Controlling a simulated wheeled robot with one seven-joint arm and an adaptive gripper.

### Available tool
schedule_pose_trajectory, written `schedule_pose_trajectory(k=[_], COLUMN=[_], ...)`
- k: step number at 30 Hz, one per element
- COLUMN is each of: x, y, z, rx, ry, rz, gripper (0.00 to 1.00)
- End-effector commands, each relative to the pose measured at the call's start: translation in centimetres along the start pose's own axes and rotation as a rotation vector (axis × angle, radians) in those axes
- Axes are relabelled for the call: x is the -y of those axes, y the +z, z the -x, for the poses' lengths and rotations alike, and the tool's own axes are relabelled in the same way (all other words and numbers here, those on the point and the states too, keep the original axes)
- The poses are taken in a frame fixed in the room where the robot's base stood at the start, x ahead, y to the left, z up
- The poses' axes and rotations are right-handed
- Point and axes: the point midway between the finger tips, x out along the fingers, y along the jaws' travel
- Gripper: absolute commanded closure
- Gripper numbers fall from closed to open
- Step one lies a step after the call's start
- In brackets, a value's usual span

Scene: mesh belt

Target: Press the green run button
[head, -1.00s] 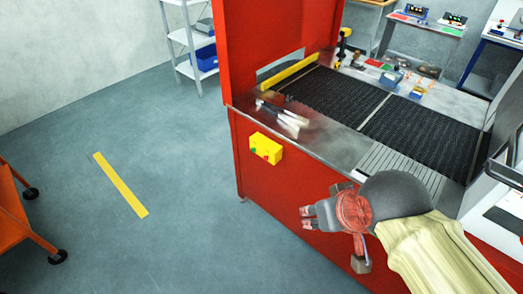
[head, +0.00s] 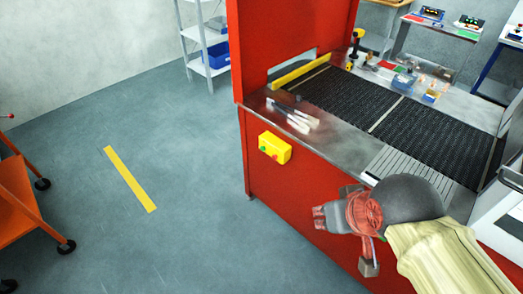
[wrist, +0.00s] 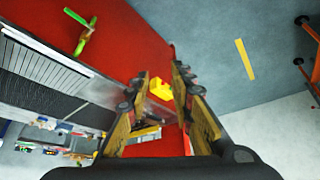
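The yellow control box (head: 275,147) is fixed to the red front of the machine. The green run button (head: 264,148) is small on its left part, with a red button (head: 275,155) beside it. My gripper (head: 318,217) is in front of the red panel, lower and to the right of the box, apart from it. In the wrist view my gripper (wrist: 153,85) has its fingers spread, with nothing held between them. The yellow box (wrist: 160,88) shows beyond the fingers, partly hidden; its buttons cannot be made out there.
The black mesh belt (head: 430,132) and a metal ledge with loose tools (head: 292,115) lie above the panel. An orange cart (head: 18,200) stands at the left. The grey floor is open left of the machine, with a yellow stripe (head: 130,179).

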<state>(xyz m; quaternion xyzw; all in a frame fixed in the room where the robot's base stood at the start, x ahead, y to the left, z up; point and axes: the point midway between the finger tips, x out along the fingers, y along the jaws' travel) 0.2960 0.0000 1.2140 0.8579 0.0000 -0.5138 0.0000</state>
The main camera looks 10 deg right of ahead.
Motion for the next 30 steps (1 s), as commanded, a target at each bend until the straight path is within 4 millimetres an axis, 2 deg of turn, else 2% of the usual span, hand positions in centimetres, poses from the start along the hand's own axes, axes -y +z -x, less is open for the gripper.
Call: schedule_pose_trajectory(k=[11, 30], x=[0.00, 0.00], y=[0.00, 0.00], z=[0.00, 0.00], rx=[0.000, 0.000], ry=[0.000, 0.000], rz=[0.000, 0.000], gripper=[1.00, 1.00])
